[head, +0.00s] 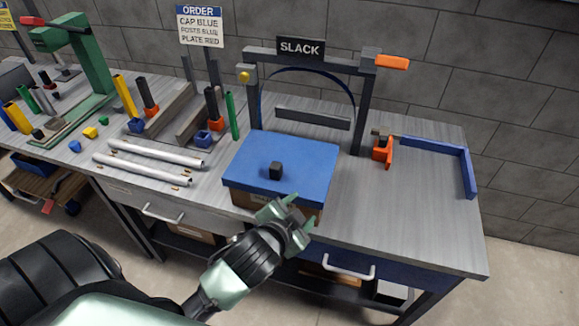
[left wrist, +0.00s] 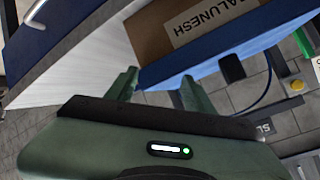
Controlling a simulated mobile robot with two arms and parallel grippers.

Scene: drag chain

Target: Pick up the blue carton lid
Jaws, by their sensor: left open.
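The blue carton lid (head: 310,160) is a flat blue cover with a small black knob (head: 275,170) on top. It sits on a brown carton (head: 300,213) on the workbench. My left gripper (head: 298,211) is open and empty at the lid's near edge, in front of the carton and partly hiding it. In the left wrist view the fingers (left wrist: 160,88) are apart, close to the lid's blue edge (left wrist: 215,52). The lettered carton side (left wrist: 160,35) and the knob (left wrist: 232,68) also show there. My right gripper is not in view.
A grey frame with a SLACK sign (head: 300,47) stands behind the lid. Two white tubes (head: 155,155) lie left of it. An orange bracket (head: 383,152) and a blue corner rail (head: 467,172) are at the right. The bench between them (head: 410,210) is clear.

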